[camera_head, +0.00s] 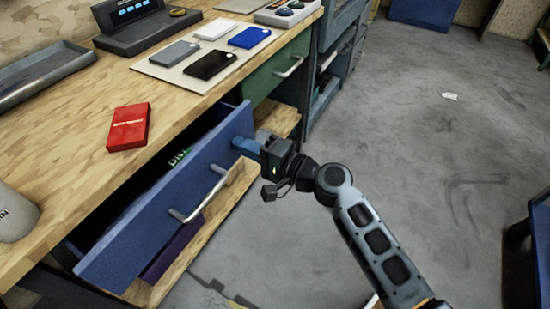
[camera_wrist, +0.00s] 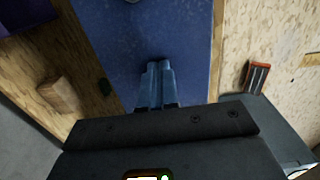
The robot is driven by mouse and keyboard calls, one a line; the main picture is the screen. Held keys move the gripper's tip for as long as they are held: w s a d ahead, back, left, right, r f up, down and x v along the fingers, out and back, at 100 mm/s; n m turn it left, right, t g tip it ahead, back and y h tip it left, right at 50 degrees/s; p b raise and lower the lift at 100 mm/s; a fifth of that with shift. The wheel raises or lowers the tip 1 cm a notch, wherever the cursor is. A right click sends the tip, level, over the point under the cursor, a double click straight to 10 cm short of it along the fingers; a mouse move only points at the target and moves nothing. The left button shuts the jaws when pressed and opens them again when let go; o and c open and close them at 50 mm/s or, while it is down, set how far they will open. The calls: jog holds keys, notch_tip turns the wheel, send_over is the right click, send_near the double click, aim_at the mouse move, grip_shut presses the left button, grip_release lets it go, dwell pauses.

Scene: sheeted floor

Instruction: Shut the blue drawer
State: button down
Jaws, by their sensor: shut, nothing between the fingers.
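The blue drawer (camera_head: 172,209) stands pulled out from under the wooden workbench, with a pale bar handle (camera_head: 202,194) on its front. A green item with lettering partly shows inside it. My gripper (camera_head: 240,143) is shut and empty at the right end of the drawer front, close to its upper edge. In the wrist view the closed blue fingertips (camera_wrist: 155,70) lie over the blue drawer front (camera_wrist: 130,45); I cannot tell whether they touch it.
A red box (camera_head: 129,127) lies on the bench top (camera_head: 80,105). A green drawer (camera_head: 275,72) is further back, and a wooden shelf (camera_head: 180,262) lies below. Grey floor (camera_head: 440,150) to the right is mostly clear.

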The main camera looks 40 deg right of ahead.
jog(key=x, duration=0.7)
jog(key=shift+w+f+b, duration=0.1)
jog(key=shift+w+b, duration=0.1)
jog(key=shift+b, duration=0.15)
jog(key=shift+w+a, duration=0.1)
jog(key=shift+a, duration=0.05)
